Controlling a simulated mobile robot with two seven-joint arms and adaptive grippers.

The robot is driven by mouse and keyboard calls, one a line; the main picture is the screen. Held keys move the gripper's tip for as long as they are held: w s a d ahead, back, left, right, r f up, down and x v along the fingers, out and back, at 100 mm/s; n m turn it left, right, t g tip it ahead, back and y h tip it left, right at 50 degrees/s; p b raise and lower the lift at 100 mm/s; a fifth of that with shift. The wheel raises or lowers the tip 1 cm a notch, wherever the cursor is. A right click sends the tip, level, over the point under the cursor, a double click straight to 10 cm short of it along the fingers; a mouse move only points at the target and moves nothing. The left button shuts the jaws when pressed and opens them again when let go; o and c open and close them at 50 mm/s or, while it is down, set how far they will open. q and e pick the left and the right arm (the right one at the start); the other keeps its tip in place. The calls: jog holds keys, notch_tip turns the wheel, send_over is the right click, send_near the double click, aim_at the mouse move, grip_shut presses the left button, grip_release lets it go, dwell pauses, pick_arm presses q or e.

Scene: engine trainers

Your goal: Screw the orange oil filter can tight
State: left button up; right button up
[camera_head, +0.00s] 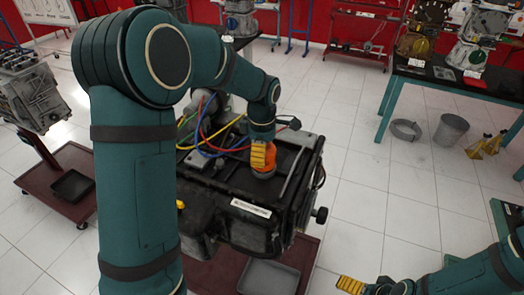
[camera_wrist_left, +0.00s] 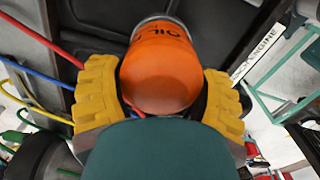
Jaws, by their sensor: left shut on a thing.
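The orange oil filter can (camera_wrist_left: 160,72), with dark "OIL" lettering, sits at the engine block (camera_head: 235,215) in the middle of the head view. In the head view the can (camera_head: 264,172) is partly hidden by my left gripper (camera_head: 262,156). My left gripper (camera_wrist_left: 160,95) has its yellow fingers on both sides of the can and is shut on it. The can's base end is at the engine in the left wrist view; its thread is hidden. My right gripper (camera_head: 350,286) is at the bottom right, away from the engine, cut by the frame edge; its opening is unclear.
Red, blue and yellow cables (camera_head: 212,140) run over the engine beside the can. A grey tray (camera_head: 270,277) lies below the engine. A green-legged workbench (camera_head: 450,80) stands at the back right, with a bucket (camera_head: 451,130) near it.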

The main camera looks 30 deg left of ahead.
pick_arm(q)
jog(key=o, duration=1.2)
jog(key=shift+r, duration=0.15)
notch_tip(320, 180, up, 12)
jog(key=shift+f, duration=0.1)
